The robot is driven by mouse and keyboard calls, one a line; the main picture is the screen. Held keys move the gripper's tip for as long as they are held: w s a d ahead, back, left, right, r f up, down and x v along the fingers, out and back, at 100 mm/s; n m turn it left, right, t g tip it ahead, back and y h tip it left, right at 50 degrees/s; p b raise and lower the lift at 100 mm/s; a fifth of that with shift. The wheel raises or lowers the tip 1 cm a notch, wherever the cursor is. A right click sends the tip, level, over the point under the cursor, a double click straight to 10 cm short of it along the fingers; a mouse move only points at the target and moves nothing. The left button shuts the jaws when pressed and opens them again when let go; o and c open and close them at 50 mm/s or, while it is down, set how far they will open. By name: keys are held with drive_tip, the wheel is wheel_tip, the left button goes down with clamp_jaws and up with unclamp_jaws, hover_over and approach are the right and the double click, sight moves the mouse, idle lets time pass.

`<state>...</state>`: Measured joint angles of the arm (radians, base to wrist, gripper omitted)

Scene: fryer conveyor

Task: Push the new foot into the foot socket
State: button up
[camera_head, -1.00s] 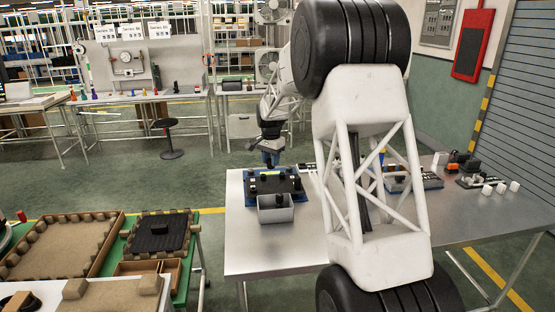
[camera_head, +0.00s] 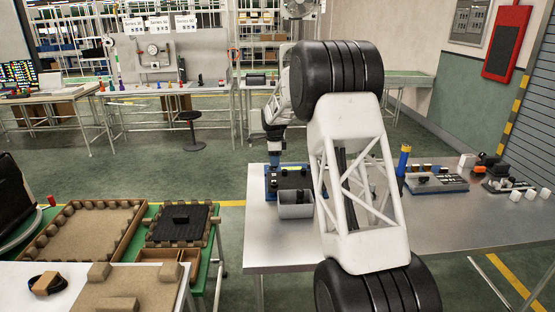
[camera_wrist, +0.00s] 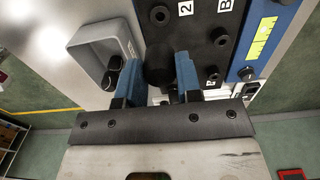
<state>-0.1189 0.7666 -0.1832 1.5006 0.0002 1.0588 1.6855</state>
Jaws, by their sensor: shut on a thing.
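My gripper (camera_wrist: 157,82) points down at the dark plate, its two blue fingers shut on a black round foot (camera_wrist: 158,66). The foot is against or just above the dark plate (camera_wrist: 208,30); I cannot tell how deep it sits, and the foot socket is hidden under it. The plate carries black knobs and white labels, "2" and "B" among them. In the head view my gripper (camera_head: 274,158) is low at the back of the blue-edged fixture (camera_head: 272,181), partly hidden by my arm.
A grey bin (camera_wrist: 88,50) with black feet in it stands close beside the left finger; it also shows in the head view (camera_head: 296,211). The metal table (camera_head: 270,247) is bare in front. Other kits (camera_head: 437,183) stand to the right.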

drive_tip(key=shift+f, duration=0.3)
idle(0.5)
drive_tip(key=shift+f, duration=2.5)
drive_tip(key=shift+f, duration=1.25)
idle(1.4)
drive_tip(key=o, duration=1.1)
drive_tip(key=shift+r, duration=0.25)
drive_tip(key=shift+r, duration=2.75)
